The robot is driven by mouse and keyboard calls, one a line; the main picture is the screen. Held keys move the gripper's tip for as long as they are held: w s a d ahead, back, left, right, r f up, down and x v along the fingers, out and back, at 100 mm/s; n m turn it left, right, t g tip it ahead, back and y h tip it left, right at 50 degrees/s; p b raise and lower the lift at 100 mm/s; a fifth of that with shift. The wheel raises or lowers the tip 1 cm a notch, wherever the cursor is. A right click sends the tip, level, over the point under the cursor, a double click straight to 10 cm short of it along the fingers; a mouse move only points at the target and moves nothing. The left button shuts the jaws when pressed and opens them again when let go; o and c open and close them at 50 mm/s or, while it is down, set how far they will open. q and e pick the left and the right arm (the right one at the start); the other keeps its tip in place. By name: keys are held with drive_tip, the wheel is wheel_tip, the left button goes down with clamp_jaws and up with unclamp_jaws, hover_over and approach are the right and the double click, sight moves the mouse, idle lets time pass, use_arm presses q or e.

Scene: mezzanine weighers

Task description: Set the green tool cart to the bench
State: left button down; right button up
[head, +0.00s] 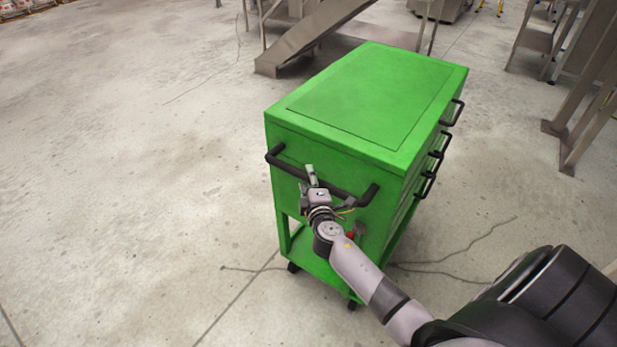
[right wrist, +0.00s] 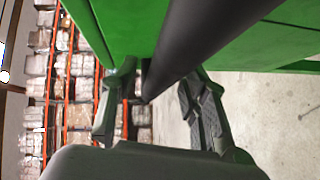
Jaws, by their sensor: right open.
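The green tool cart (head: 375,95) stands upright on the floor in the middle of the head view. It has a flat top, black drawer pulls on its right side, a lower shelf and small casters. A black push handle (head: 333,190) runs across its near end. My right gripper (head: 312,178) is at this handle, open. In the right wrist view the black bar (right wrist: 205,40) passes between the two spread fingers (right wrist: 158,85); I cannot tell whether either touches it. My left gripper is out of view. I cannot make out a bench for certain.
A sloping steel stair or ramp (head: 312,35) stands behind the cart. Steel framework (head: 590,85) stands at the right. The concrete floor (head: 130,180) left of the cart is wide and clear. Loaded racks with orange uprights (right wrist: 70,75) show in the right wrist view.

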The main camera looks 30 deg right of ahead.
drive_tip(key=shift+w+d, duration=0.2)
drive_tip(key=shift+w, duration=0.3)
clamp_jaws()
idle(0.6)
